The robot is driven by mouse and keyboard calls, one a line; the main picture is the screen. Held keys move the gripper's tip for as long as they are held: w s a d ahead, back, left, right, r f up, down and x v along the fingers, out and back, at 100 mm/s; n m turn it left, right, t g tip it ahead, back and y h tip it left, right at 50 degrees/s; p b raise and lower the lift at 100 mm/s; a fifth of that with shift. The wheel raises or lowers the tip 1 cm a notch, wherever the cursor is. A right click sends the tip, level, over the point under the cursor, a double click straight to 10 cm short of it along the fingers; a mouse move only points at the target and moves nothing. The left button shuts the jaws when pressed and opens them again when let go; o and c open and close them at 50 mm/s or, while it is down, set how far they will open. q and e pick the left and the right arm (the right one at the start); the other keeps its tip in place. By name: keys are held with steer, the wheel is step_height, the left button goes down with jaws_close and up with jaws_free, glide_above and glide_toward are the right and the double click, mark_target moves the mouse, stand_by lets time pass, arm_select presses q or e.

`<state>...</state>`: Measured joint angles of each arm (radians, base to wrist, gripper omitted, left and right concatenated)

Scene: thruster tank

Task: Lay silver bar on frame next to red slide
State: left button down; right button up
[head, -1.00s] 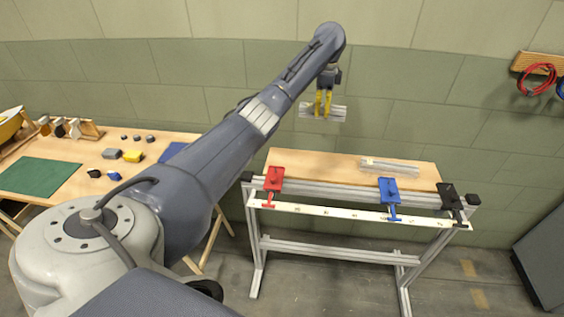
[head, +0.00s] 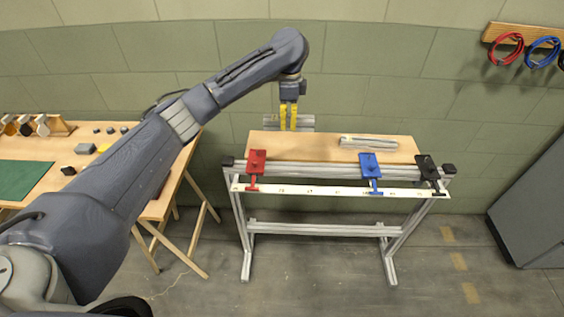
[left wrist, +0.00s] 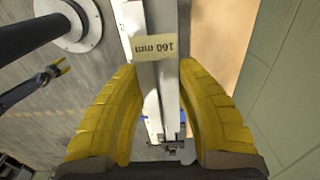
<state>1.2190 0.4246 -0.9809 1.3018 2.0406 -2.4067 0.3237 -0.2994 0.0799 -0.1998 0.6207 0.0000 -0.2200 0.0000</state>
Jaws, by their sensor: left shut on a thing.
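My left gripper (head: 288,126) is shut on a silver bar (head: 304,122) and holds it level above the back left of the frame's wooden board. In the left wrist view the bar (left wrist: 168,75) lies between the yellow fingers, with a "160 mm" label (left wrist: 153,47) across it. The red slide (head: 257,161) sits on the left of the frame's front rail (head: 310,170), in front of and below the held bar. In the left wrist view another arm's yellow gripper tip (left wrist: 60,67), seemingly my right, shows small at the left; its opening is unclear.
Another silver bar (head: 368,142) lies on the right of the wooden board (head: 300,146). A blue slide (head: 370,164) and a black piece (head: 427,168) sit further right on the rail. A workbench (head: 40,148) stands left. The board's left and middle are clear.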

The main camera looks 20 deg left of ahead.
mark_target(287, 166)
arm_select(q)
step_height(287, 166, down, 18)
steer(key=shift+r, duration=0.15)
stand_by(0.5)
stand_by(0.3)
steer(key=c, duration=1)
jaws_free()
steer(key=shift+c, duration=0.2)
step_height(287, 166, up, 12)
